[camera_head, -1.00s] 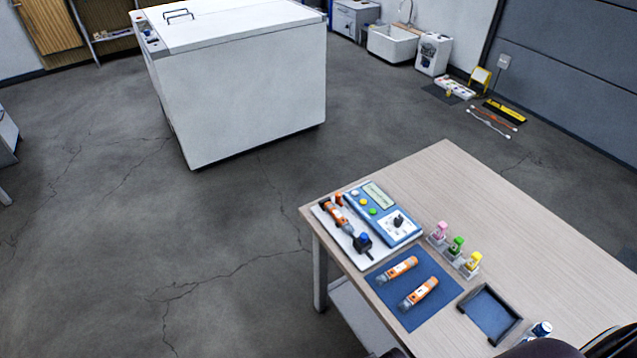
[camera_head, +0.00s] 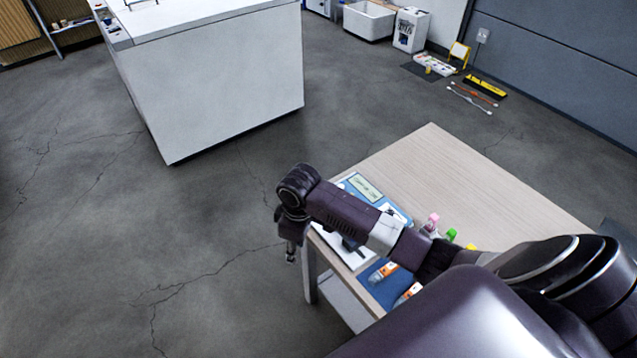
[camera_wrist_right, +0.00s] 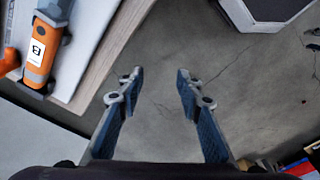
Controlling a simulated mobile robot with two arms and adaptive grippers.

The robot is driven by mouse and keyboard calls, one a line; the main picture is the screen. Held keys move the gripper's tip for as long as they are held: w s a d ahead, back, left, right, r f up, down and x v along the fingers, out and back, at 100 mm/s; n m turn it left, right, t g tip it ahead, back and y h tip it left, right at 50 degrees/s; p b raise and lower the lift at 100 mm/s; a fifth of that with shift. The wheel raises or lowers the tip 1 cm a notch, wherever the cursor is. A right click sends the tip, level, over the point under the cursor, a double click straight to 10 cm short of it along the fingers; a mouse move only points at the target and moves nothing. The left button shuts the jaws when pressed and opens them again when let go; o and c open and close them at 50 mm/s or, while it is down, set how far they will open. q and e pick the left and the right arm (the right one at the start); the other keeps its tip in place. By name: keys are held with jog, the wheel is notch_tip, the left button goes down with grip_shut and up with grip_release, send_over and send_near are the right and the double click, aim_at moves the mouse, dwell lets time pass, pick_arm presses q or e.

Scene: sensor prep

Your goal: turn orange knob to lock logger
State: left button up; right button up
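My right gripper (camera_head: 290,252) hangs past the table's left edge, over the floor. In the right wrist view its two fingers (camera_wrist_right: 158,95) are apart with nothing between them. An orange logger (camera_wrist_right: 40,55) with a white label lies on a white plate (camera_wrist_right: 92,22), left of the fingers. Another orange part (camera_wrist_right: 8,62) is cut off at the left edge; I cannot tell whether it is the knob. In the head view my right arm hides most of the plate (camera_head: 355,262) and part of the blue meter (camera_head: 364,187). My left gripper is not in view.
The wooden table (camera_head: 440,165) is bare at its far side. Orange-and-clear loggers (camera_head: 383,271) lie on a blue mat (camera_head: 372,291), partly hidden by my arm. Pink (camera_head: 432,221) and green (camera_head: 451,235) capped vials stand behind the arm. A white chest (camera_head: 220,85) stands beyond, across open floor.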

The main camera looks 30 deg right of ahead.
jog(key=shift+m+h, duration=0.3)
jog(key=shift+h, duration=0.1)
jog(key=w+d+r, duration=0.1)
jog(key=w+d, duration=0.1)
jog(key=w+d+r, duration=0.2)
jog(key=w+d, duration=0.1)
jog(key=w+d+r, duration=0.1)
jog(key=w+d, duration=0.1)
jog(key=d, duration=0.1)
jog(key=shift+w+d+r, duration=0.15)
jog(key=shift+r, duration=0.2)
jog(key=shift+m+g, duration=0.3)
jog(key=shift+m, duration=0.3)
jog(key=w+d+r, duration=0.1)
jog(key=d+r, duration=0.1)
jog(key=w+d+r, duration=0.1)
jog(key=d+r, duration=0.1)
jog(key=d, duration=0.1)
jog(key=w+d+r, duration=0.2)
jog(key=shift+w+d+r, duration=0.1)
jog(key=shift+d+r, duration=0.1)
jog(key=shift+d, duration=0.2)
notch_tip(320, 180, down, 8)
jog(key=shift+w+d+r+p, duration=0.1)
jog(key=shift+r+p, duration=0.05)
jog(key=shift+p, duration=0.2)
jog(key=shift+c, duration=0.3)
grip_shut()
